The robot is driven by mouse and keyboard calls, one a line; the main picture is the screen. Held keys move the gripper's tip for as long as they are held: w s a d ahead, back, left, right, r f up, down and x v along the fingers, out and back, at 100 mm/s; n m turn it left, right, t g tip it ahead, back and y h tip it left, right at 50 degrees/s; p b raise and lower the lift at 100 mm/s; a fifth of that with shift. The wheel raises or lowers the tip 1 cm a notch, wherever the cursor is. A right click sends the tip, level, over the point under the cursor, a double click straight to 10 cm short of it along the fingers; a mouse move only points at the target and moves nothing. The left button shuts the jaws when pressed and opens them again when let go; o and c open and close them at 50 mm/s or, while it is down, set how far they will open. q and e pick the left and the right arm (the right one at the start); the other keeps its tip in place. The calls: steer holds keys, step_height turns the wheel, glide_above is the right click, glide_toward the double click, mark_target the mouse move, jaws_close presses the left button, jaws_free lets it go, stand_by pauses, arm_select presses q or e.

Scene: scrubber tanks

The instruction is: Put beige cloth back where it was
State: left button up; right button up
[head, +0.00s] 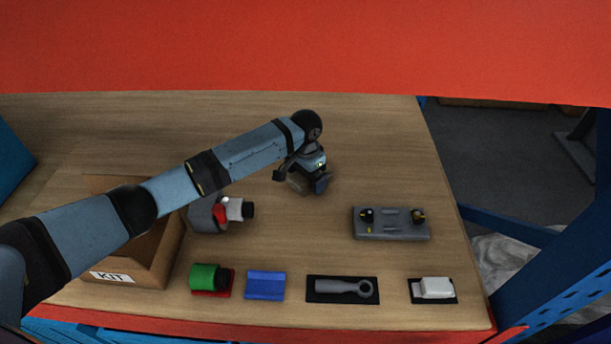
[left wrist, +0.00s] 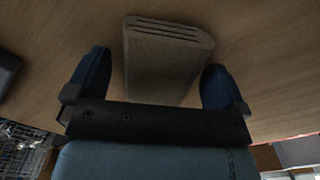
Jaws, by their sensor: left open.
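The beige cloth (left wrist: 166,66) is a folded block with layered edges, lying on the wooden table. In the left wrist view it lies between the two blue fingers of my left gripper (left wrist: 155,62), with gaps on both sides. In the head view my left gripper (head: 302,182) points down at the table's middle, open around the cloth, which is mostly hidden there by the gripper. My right gripper is not in view.
A KIT box (head: 160,262) stands at the left, partly behind my arm. A grey-red-white part (head: 207,214) lies beside it. A grey plate (head: 390,230) is at the right.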

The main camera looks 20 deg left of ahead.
arm_select(q)
step_height(320, 180, up, 12)
steer(key=shift+b, duration=0.4)
